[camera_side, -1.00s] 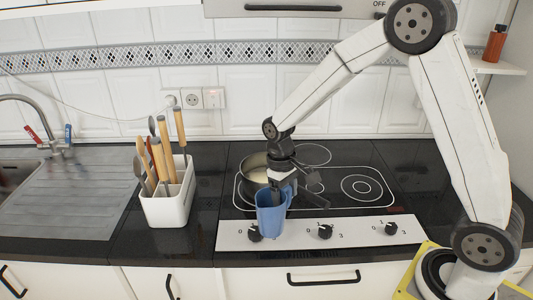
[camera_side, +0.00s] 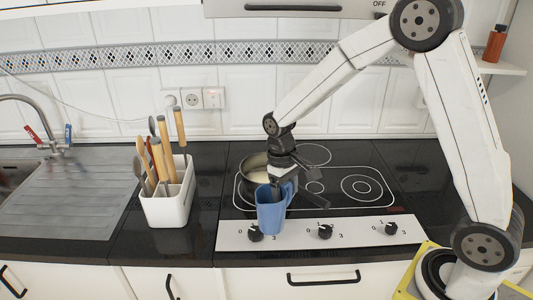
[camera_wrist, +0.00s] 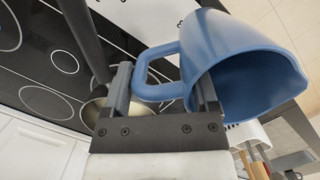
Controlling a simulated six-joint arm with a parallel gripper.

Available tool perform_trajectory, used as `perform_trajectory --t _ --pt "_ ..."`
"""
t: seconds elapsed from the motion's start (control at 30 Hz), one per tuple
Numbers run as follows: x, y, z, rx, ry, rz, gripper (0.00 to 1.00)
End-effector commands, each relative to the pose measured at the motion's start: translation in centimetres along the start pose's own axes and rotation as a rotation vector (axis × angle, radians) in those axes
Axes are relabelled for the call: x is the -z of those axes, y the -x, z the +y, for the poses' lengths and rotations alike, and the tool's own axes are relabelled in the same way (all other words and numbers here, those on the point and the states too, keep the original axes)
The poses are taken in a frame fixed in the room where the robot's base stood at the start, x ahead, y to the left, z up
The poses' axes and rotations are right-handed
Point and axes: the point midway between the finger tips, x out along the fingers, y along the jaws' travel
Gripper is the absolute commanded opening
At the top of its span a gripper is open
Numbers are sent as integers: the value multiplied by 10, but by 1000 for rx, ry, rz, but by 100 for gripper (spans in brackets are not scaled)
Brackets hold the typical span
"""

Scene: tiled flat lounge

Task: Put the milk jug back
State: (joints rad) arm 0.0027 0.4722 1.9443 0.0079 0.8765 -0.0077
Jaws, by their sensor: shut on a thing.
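The blue milk jug (camera_side: 270,212) shows in the side view at the front left of the hob, in front of the pot and over the left end of the control panel. It looks close to upright. I cannot tell whether its base touches the surface. My gripper (camera_side: 287,187) is at the jug's upper right, shut on its handle. In the wrist view the jug (camera_wrist: 225,50) lies beyond the right finger, and its handle passes between the fingers of my gripper (camera_wrist: 160,92). Its visible inside is shaded, and I see no milk there.
A pot (camera_side: 251,170) with pale contents stands on the hob just behind the jug. A white utensil holder (camera_side: 168,207) with several wooden-handled tools stands to the left. Control knobs line the panel (camera_side: 290,237) at the front. The right part of the hob (camera_side: 365,187) is clear.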

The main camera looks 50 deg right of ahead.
Motion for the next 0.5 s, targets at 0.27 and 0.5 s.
perform_trajectory --t 0.27,0.5 --pt "-6 51 0 0 0 7 0" --pt "-15 104 -1 0 0 6 0"
